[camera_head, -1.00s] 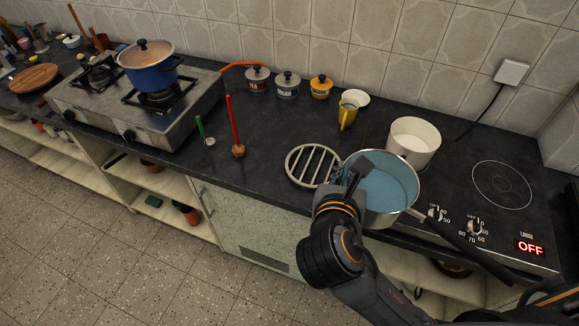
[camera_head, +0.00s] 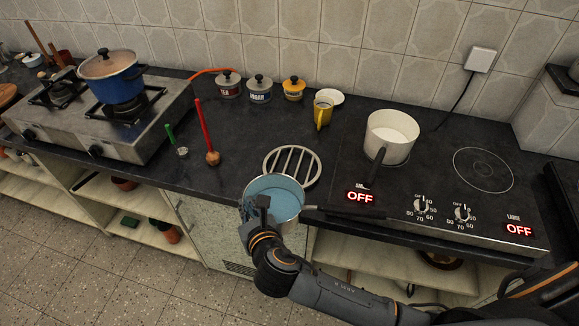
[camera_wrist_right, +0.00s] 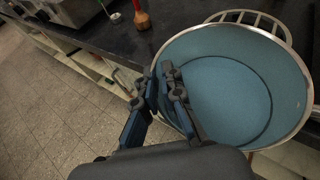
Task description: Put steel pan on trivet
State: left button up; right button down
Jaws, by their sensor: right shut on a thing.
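The steel pan (camera_head: 286,203) has a blue inside and a dark handle pointing right. My right gripper (camera_head: 260,208) is shut on the pan's left rim. In the right wrist view the fingers (camera_wrist_right: 168,95) straddle the wall of the pan (camera_wrist_right: 240,85). The pan is at the counter's front edge and seems held above it; the exact height is unclear. The round slatted trivet (camera_head: 309,169) lies on the counter just behind the pan, which hides its near part. The trivet's far bars (camera_wrist_right: 262,20) also show in the right wrist view. My left gripper is not in view.
A white pot (camera_head: 392,142) stands on the electric cooktop (camera_head: 440,180) to the right. Counter beside the trivet is clear.

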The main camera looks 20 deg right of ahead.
jog(key=w+d, duration=0.3)
jog(key=w, duration=0.1)
jog(key=w+d+p, duration=0.1)
jog(key=w+d, duration=0.2)
jog(key=w, duration=0.2)
jog(key=w+d+p, duration=0.1)
jog(key=w+d, duration=0.2)
jog(key=w, duration=0.2)
jog(key=shift+w+d, duration=0.15)
jog(key=shift+d, duration=0.05)
jog(key=shift+w+d, duration=0.2)
jog(key=shift+w, duration=0.15)
jog(key=shift+p, duration=0.35)
jog(key=shift+f, duration=0.1)
jog(key=shift+f, duration=0.1)
jog(key=c, duration=1.5)
grip_release()
jog(key=shift+s+f, duration=0.1)
jog(key=shift+f, duration=0.05)
